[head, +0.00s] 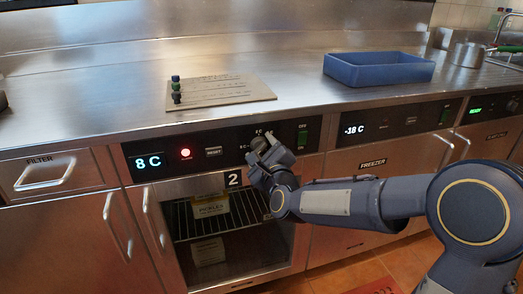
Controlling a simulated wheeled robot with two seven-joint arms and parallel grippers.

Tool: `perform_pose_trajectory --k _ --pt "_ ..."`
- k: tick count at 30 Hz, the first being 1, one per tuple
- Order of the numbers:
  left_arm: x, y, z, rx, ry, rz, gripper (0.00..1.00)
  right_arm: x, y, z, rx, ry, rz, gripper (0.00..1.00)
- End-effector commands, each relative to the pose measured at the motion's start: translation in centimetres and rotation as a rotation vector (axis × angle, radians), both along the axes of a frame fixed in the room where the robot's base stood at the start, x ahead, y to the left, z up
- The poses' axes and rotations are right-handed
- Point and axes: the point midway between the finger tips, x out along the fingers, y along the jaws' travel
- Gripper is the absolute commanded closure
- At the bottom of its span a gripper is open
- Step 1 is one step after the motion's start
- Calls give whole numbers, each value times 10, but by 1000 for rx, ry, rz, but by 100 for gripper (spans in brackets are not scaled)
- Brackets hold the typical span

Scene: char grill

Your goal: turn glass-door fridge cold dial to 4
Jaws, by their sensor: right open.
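The glass-door fridge (226,240) is under the steel counter, with packages behind its glass and a "2" label on its frame. Its black control panel (220,152) shows "8 C", a lit red lamp, a reset button and a green switch. The cold dial (259,143) is at the panel's right part, mostly covered by my right gripper, so its pointer cannot be read. My right gripper (264,146) is open at the dial, its fingers beside or around it; I cannot tell whether they touch. My left gripper is not in view.
A blue tray (378,69), a board with small dark items (222,90) and a metal pot (466,54) stand on the counter. The counter's front edge overhangs the panels.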

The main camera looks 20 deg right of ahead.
Motion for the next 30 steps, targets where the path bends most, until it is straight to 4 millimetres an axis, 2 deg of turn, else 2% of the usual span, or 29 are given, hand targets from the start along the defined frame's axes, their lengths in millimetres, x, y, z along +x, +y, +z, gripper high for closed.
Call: perform_pose_trajectory --k 2,12,22,30 --pt "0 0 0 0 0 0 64 0 0 0 0 0 0 42" --pt "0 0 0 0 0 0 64 0 0 0 0 0 0 85" --pt "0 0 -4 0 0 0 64 -1 0 -1 -49 0 0 85" --pt "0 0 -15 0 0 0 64 -1 0 -3 -226 -8 0 85"
